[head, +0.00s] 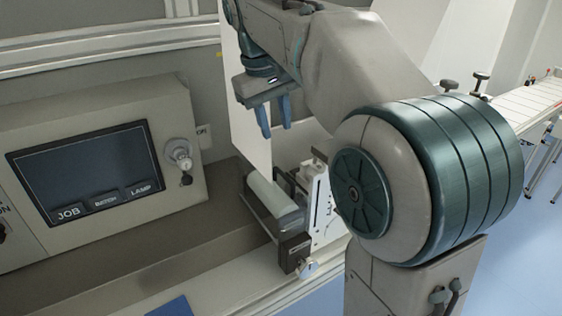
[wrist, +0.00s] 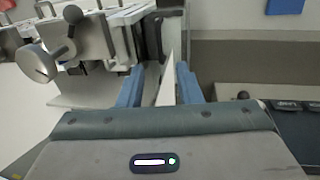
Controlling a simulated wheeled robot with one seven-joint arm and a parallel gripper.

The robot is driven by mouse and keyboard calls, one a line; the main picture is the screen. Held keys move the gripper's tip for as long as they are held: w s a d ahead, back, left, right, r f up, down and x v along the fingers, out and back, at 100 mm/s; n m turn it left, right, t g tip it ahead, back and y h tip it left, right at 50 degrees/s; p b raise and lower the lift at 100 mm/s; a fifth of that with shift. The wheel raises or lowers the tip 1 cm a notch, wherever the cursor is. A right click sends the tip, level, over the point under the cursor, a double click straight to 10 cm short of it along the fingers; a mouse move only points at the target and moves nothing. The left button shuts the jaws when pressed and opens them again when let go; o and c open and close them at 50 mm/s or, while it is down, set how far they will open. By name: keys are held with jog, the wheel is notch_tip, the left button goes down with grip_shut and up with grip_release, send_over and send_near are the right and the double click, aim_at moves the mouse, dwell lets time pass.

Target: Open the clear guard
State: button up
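The guard looks like a tall, thin pale panel (head: 243,135) standing upright between the control panel and my arm in the head view. It looks whitish rather than clear here. My gripper (head: 274,120) points down just right of the panel, in front of the roller unit's upper area. In the wrist view, its two blue fingers (wrist: 159,86) stand apart. The panel's narrow pale edge (wrist: 168,76) shows in the gap between them, nearer the right finger. I cannot tell whether it touches a finger. My arm hides part of the panel's surroundings.
A control box with a dark screen (head: 85,168) and a knob (head: 180,155) stands at left. Below the gripper is a roller unit (head: 275,205) with a metal knob (head: 307,268). A conveyor (head: 530,98) stands at far right. The ledge at front is mostly clear.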

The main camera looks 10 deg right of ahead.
aim_at(286, 177)
jog(key=f, duration=0.4)
jog(key=w+d+f, duration=0.1)
jog(key=f, duration=0.3)
jog(key=d+f, duration=0.1)
jog(key=f, duration=0.3)
jog(key=shift+w+d+f, duration=0.15)
jog(key=shift+d+f, duration=0.05)
jog(key=shift+f, duration=0.2)
grip_shut()
